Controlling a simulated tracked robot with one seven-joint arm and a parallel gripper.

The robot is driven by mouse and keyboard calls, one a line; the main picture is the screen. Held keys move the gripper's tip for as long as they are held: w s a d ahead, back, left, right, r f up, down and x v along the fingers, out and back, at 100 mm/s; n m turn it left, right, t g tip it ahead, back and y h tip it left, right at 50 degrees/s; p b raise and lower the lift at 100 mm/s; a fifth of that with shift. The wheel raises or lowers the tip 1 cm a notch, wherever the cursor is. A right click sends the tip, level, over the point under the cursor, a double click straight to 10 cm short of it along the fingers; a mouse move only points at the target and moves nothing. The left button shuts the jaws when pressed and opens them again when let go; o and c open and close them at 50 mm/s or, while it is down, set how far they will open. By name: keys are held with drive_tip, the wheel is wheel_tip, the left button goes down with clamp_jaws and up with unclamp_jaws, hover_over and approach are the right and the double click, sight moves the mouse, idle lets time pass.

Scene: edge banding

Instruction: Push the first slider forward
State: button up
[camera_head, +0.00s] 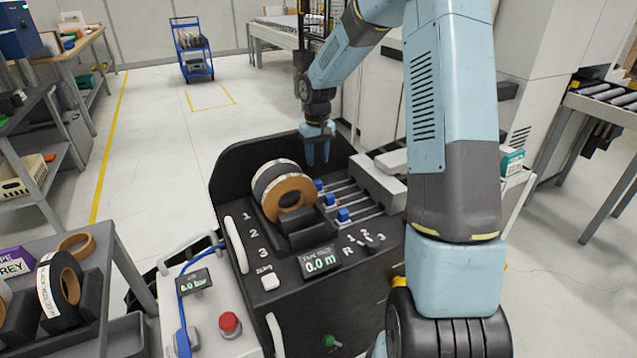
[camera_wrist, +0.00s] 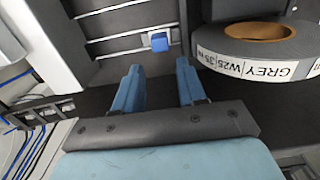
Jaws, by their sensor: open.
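Three small blue slider knobs sit on parallel metal rails on the dark machine top: the far one (camera_head: 319,186), the middle one (camera_head: 330,199) and the near one (camera_head: 343,215). My gripper (camera_head: 318,161) is open and empty, just behind the far knob in the head view. In the wrist view a blue knob (camera_wrist: 159,42) shows ahead of my gripper (camera_wrist: 160,66), roughly in line with the gap between the fingertips. It appears apart from both fingers. The other two knobs cannot be made out in the wrist view.
A tape roll (camera_head: 290,195) stands beside the rails, close to my fingers; its grey band (camera_wrist: 255,60) shows in the wrist view. Grey blocks (camera_head: 376,182) lie at the rails' right end. The machine's raised black rim (camera_head: 240,160) stands behind.

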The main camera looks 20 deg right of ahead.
sight(318, 181)
wheel_tip(318, 181, down, 10)
idle(0.5)
clamp_jaws()
drive_tip(key=shift+d, duration=0.1)
